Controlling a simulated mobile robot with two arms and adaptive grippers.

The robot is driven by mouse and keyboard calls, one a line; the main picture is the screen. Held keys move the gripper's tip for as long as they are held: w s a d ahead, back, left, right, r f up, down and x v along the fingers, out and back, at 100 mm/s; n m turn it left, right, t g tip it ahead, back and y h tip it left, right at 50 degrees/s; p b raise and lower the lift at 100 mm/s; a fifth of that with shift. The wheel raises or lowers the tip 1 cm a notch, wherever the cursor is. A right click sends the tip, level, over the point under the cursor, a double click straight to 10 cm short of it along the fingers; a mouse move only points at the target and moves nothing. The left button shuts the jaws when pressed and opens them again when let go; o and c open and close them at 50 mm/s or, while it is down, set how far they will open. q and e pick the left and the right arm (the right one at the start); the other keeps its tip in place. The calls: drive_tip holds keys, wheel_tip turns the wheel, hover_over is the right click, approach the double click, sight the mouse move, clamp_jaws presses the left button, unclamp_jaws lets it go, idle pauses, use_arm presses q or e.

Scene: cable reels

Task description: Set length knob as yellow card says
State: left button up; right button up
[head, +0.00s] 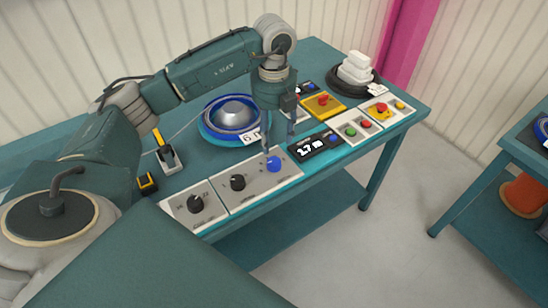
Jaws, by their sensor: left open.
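A control panel (215,200) at the table's front edge carries two black knobs, one at the left (195,203) and one in the middle (237,182). A round blue control (274,164) sits at its right end. The panel markings are too small to read. A black display (315,147) beside it seems to read 1.7 m. My left gripper (279,146) points down with its fingers apart, just above the blue control; I cannot tell whether it touches it. I cannot make out a yellow card with readable writing. My right gripper is out of view.
A blue reel (214,128) with a white tag (249,136) stands behind the panel. A yellow box with a red knob (323,101), button boxes (357,128) and a black reel with white blocks (355,70) stand at the right. Another table (485,190) is at far right.

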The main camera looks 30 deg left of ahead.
sight(274, 161)
use_arm(q)
wheel_tip(274, 161, down, 9)
drive_tip(key=shift+f+p, duration=0.2)
drive_tip(key=shift+p, duration=0.6)
drive_tip(key=shift+c, duration=0.3)
drive_tip(key=c, duration=1.1)
